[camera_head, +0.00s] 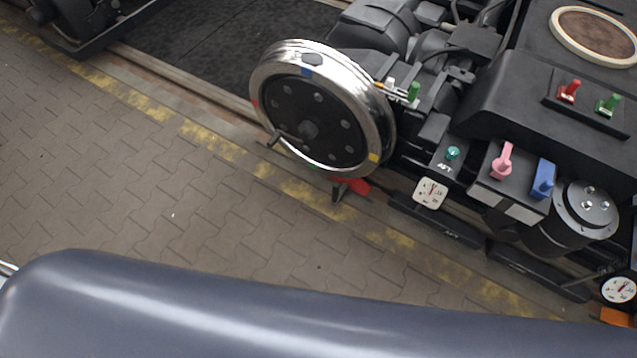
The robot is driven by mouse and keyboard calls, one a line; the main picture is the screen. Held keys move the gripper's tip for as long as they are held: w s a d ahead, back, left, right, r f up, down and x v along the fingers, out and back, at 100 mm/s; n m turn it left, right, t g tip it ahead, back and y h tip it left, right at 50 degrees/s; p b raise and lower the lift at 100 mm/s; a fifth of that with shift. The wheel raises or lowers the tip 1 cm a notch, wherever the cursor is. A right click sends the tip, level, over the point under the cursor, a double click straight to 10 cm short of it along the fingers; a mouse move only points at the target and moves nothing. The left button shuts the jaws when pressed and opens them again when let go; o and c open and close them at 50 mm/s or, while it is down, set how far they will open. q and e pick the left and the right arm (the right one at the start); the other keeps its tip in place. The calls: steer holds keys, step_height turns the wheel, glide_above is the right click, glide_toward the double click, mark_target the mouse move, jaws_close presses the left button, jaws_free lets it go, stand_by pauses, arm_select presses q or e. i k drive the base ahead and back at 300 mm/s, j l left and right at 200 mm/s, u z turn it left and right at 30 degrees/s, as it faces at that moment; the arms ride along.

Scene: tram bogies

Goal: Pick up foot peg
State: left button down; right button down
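I cannot tell for certain which part is the foot peg. A short dark peg-like piece (274,139) sticks out at the lower left of the shiny steel wheel (311,130). Another small dark upright piece (337,190) stands below the wheel, beside a red part (355,186). Neither of my grippers shows in the head view. A smooth grey-blue part of my own body covers the bottom of the picture and hides the floor there.
The bogie's dark housing (545,105) fills the right side, with red, green, pink and blue levers and white dials. A yellow line (208,142) runs along the track edge. The paved floor (110,175) at the left is clear.

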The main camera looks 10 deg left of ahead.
mark_target(568, 94)
steer(key=i+j, duration=0.15)
steer(key=j, duration=0.2)
steer(key=i+j+z, duration=0.1)
steer(key=j, duration=0.25)
steer(key=i+j, duration=0.15)
steer(key=j, duration=0.25)
steer(key=i+j, duration=0.15)
steer(key=j, duration=0.2)
steer(key=i+j+z, duration=0.1)
steer(key=j, duration=0.3)
steer(key=i+j, duration=0.15)
steer(key=j, duration=0.2)
steer(key=z, duration=1.75)
steer(key=u, duration=0.35)
steer(key=i+l+u, duration=0.3)
steer(key=l+u, duration=0.3)
steer(key=i+l+u, duration=0.3)
steer(key=l+u, duration=0.35)
steer(key=l, duration=0.1)
